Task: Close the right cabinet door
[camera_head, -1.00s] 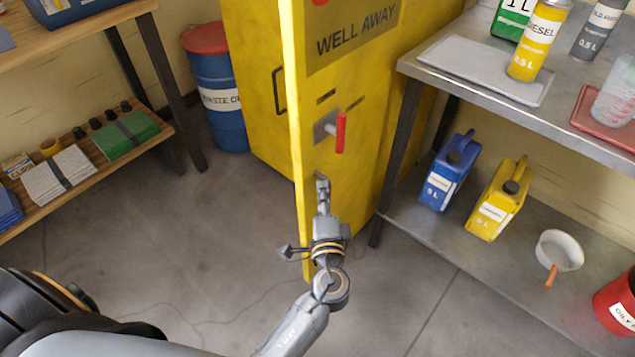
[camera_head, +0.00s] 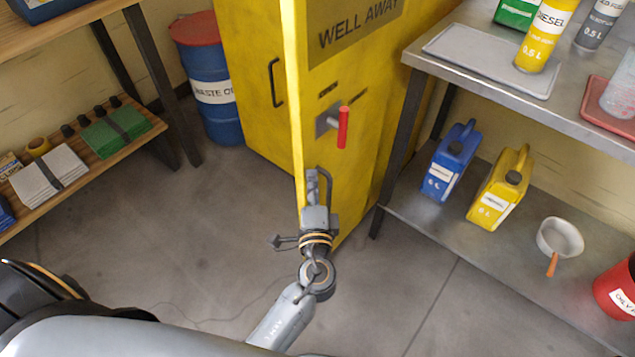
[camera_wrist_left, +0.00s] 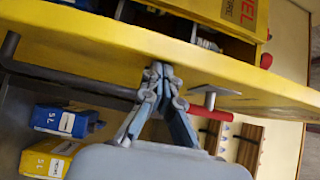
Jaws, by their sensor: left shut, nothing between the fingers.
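The right cabinet door (camera_head: 345,92) is yellow and stands swung out from the yellow cabinet (camera_head: 251,75). Its free edge points towards me. A red lever handle (camera_head: 343,127) is on its face, below a "WELL AWAY" sign. My left gripper (camera_head: 318,176) is shut and empty, fingers up, at the door's face near the free edge and below the red handle. I cannot tell whether it touches the door. In the left wrist view the shut fingertips (camera_wrist_left: 158,72) overlap the door's yellow surface (camera_wrist_left: 90,45), beside the red lever. My right gripper is not in view.
A steel shelf unit (camera_head: 480,85) stands right of the door, with a blue canister (camera_head: 449,165) and a yellow canister (camera_head: 497,190) on its lower level. A blue drum (camera_head: 213,92) is left of the cabinet. A wooden shelf (camera_head: 140,130) is at left. Floor before the door is clear.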

